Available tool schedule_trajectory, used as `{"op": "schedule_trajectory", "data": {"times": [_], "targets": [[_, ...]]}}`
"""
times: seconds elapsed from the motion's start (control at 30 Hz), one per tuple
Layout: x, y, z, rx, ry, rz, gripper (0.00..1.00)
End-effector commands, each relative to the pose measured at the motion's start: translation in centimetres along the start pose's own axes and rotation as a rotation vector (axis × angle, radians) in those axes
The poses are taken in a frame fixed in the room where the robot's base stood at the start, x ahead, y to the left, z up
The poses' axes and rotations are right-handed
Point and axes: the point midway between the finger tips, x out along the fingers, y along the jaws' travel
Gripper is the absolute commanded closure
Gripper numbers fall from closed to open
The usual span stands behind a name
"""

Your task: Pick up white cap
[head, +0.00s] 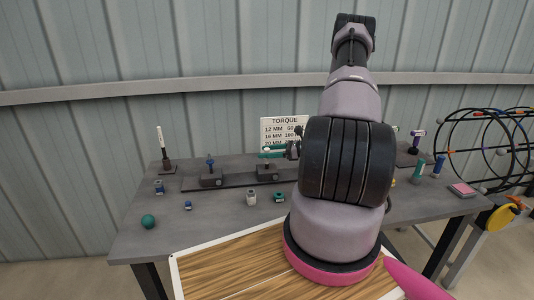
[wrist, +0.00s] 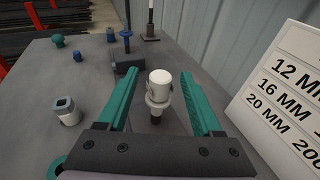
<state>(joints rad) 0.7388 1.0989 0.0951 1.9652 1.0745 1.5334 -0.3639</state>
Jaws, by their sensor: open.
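The white cap (wrist: 159,84) is a small rounded white piece sitting upright on top of a collared metal post in the wrist view. My gripper (wrist: 157,73) is open, with one teal finger on each side of the cap and a visible gap to both. In the head view my gripper (head: 268,153) reaches in from the right at the post on the dark block (head: 267,173). The cap is very small there, and my arm hides part of the bench behind it.
A TORQUE sign (wrist: 285,90) stands close to the right of my gripper. Another block with a blue-topped post (wrist: 127,44) is beyond.

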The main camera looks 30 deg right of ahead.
Motion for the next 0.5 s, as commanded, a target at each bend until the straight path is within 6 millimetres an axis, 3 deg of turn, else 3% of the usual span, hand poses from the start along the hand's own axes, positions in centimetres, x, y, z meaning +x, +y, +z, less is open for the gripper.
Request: {"op": "schedule_trajectory", "data": {"times": [0.23,0.27,0.4,0.43,0.5], "targets": [[0.24,-0.05,0.01,0.000,0.000,-0.002,0.33],[0.24,-0.05,0.01,0.000,0.000,-0.001,0.41],[0.23,-0.05,0.02,0.000,0.000,-0.001,0.94],[0.22,-0.05,0.02,0.000,0.000,-0.001,1.00],[0.22,-0.05,0.02,0.000,0.000,-0.001,1.00]]}}
